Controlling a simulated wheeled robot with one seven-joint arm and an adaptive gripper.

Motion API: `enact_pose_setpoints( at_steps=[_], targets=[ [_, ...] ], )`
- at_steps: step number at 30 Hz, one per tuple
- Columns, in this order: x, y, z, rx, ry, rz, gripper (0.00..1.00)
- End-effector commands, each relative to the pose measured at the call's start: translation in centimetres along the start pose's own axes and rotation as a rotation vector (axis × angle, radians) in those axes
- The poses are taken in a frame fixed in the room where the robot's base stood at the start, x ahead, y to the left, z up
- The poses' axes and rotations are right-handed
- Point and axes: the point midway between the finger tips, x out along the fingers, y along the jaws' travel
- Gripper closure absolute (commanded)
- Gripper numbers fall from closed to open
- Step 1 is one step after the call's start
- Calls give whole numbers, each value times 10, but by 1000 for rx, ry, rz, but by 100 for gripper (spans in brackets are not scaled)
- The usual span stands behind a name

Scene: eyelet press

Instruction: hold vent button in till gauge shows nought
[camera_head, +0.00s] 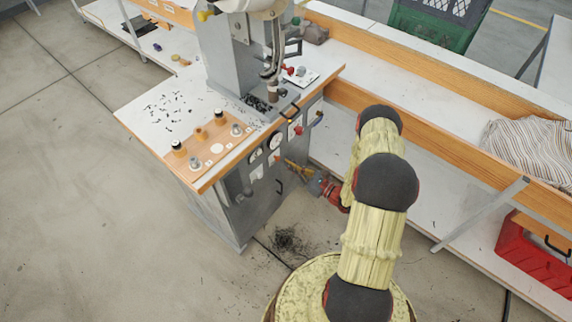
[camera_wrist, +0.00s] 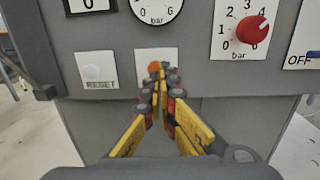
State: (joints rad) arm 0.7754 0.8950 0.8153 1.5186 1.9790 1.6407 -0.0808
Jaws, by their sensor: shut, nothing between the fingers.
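The orange button (camera_wrist: 153,66) sits on a white plate (camera_wrist: 142,56) on the grey front panel; its label is hidden behind my fingers. My gripper (camera_wrist: 166,72) is shut and empty, its tips pointing at the panel just in front of this button. I cannot tell whether they touch it. The gauge (camera_wrist: 157,10), marked bar, is above the plate. Its top is cut off and I cannot read its needle. In the head view my gripper (camera_head: 292,167) is at the press's front panel, below the gauge (camera_head: 275,141), which is too small to read.
A pale button (camera_wrist: 94,72), seemingly labelled RESET, is left of the plate, with a counter (camera_wrist: 90,5) above it. A red knob (camera_wrist: 250,30) on a bar scale is at right, beside an OFF lever (camera_wrist: 313,54). A long bench (camera_head: 440,165) runs close by on the right.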

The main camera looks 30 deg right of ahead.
Motion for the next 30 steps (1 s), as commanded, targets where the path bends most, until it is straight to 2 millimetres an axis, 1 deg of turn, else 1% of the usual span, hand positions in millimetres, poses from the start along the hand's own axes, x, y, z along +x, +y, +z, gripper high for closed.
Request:
enact_pose_setpoints(
  at_steps=[1,5,9,18,20,25,30],
  targets=[
    [6,1,-2,-1,0,3,100],
    [16,1,-1,0,1,2,100],
    [20,0,0,1,1,-1,100],
    [20,0,0,1,1,0,100],
    [24,0,0,0,1,1,100],
    [42,0,-1,-1,1,3,100],
    [45,-1,0,-2,0,2,100]
  ],
)
